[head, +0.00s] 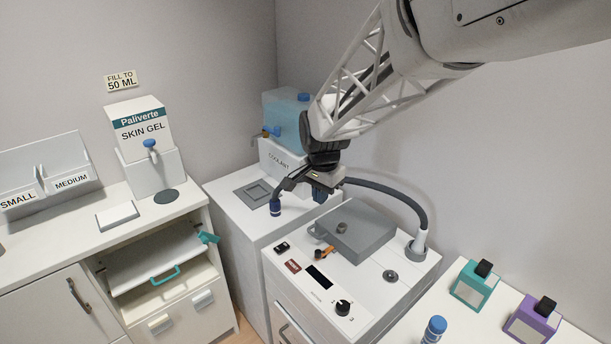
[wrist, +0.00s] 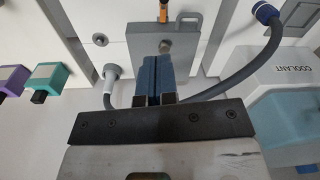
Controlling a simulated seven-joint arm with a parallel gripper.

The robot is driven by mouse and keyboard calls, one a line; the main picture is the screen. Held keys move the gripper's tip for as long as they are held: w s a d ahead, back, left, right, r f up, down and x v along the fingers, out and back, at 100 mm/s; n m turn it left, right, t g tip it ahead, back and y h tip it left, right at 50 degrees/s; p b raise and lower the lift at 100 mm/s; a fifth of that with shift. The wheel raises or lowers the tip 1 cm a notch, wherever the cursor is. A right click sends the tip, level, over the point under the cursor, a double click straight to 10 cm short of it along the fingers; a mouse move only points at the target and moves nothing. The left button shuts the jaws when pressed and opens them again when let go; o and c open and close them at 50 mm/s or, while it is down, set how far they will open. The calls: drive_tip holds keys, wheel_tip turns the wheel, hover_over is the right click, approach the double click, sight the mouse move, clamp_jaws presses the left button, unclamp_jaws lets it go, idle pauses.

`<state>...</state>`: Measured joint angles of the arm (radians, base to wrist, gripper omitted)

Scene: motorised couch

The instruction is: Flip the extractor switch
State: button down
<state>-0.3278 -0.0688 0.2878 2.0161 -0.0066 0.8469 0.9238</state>
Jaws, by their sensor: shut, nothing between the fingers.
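No switch with a readable extractor label shows. A small black rocker-like part (head: 282,247) sits on the top left of the white machine's panel (head: 375,325); whether it is the extractor switch I cannot tell. An orange-and-black part (head: 325,253) stands beside the grey lid's handle; it also shows at the top of the wrist view (wrist: 163,10). My gripper (head: 320,194) hangs above the machine, apart from the panel. In the wrist view its blue fingers (wrist: 157,78) are together and empty, pointing toward the grey lid (wrist: 180,45).
A grey hose (head: 405,200) arches behind my gripper to a blue end (head: 275,208). A coolant tank (head: 287,115) stands behind. A black knob (head: 343,307), dark display (head: 319,276) and red label (head: 292,266) are on the panel. Teal (head: 473,287) and purple (head: 532,320) bottles stand right.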

drive_tip(key=m, duration=0.2)
hover_over(285, 244)
wheel_tip(285, 244, down, 9)
drive_tip(key=shift+g, duration=0.3)
drive_tip(key=shift+s+f, duration=0.1)
drive_tip(key=shift+f, duration=0.05)
wheel_tip(285, 244, down, 14)
drive_tip(key=shift+r, duration=0.15)
idle(0.4)
